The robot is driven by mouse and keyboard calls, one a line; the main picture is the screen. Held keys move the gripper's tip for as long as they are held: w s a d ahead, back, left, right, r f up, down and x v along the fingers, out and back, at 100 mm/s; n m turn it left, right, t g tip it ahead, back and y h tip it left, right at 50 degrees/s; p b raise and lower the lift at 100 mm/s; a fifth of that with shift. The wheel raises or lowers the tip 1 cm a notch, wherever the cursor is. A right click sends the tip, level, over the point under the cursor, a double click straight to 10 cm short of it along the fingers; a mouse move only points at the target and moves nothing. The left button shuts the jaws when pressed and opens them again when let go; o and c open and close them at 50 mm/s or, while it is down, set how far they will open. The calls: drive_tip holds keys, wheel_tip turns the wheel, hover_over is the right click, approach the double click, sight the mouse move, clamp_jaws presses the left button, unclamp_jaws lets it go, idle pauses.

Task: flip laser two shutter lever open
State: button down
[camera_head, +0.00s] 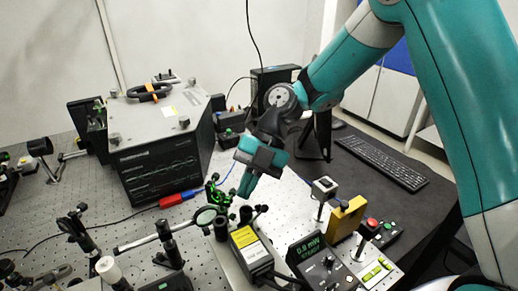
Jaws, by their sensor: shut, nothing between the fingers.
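My gripper (246,190) is shut and empty, pointing down over the bench. A dark box with a yellow and white label (249,247) lies just below and in front of it; it looks like a laser, but I cannot read its number. Small dark mounts stand at its far end, close below my fingertips. The shutter lever cannot be told apart from these mounts at this size. I cannot tell whether my fingertips touch anything. A green-lit optic mount (217,192) stands just left of the fingertips.
A large instrument (165,157) with green traces stands at the back left. A round lens (205,217) and several posts crowd the front left. A meter reading 0.8 mW (311,247), a yellow block (347,217) and a red-button box (371,224) stand right. A keyboard (380,163) lies farther back.

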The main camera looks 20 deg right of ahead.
drive_tip(key=a+v, duration=0.1)
drive_tip(key=v, duration=0.9)
drive_tip(key=shift+w+r, duration=0.55)
drive_tip(key=shift+r, duration=0.05)
drive_tip(key=s+a+r+m+t+h, duration=0.1)
drive_tip(key=s+m+t, duration=0.1)
drive_tip(key=s+m, duration=0.6)
drive_tip(key=s+a+r+m+t+h, duration=0.1)
drive_tip(key=s+r+m+t, duration=0.1)
drive_tip(key=s+m, duration=0.7)
drive_tip(key=m, duration=0.3)
drive_tip(key=shift+s, duration=0.25)
drive_tip(key=c, duration=1.6)
unclamp_jaws()
drive_tip(key=s+m, duration=0.1)
drive_tip(key=s+d+f+m, duration=0.1)
drive_tip(key=m, duration=0.1)
drive_tip(key=s+d+m+t, duration=0.1)
drive_tip(key=s+m, duration=0.1)
drive_tip(key=shift+d+f+h, duration=0.1)
drive_tip(key=shift+f+h, duration=0.15)
drive_tip(key=shift+h, duration=0.15)
drive_tip(key=o, duration=0.3)
drive_tip(key=shift+s+d+m, duration=0.1)
drive_tip(key=shift+m, duration=0.2)
drive_tip(key=shift+f, duration=0.1)
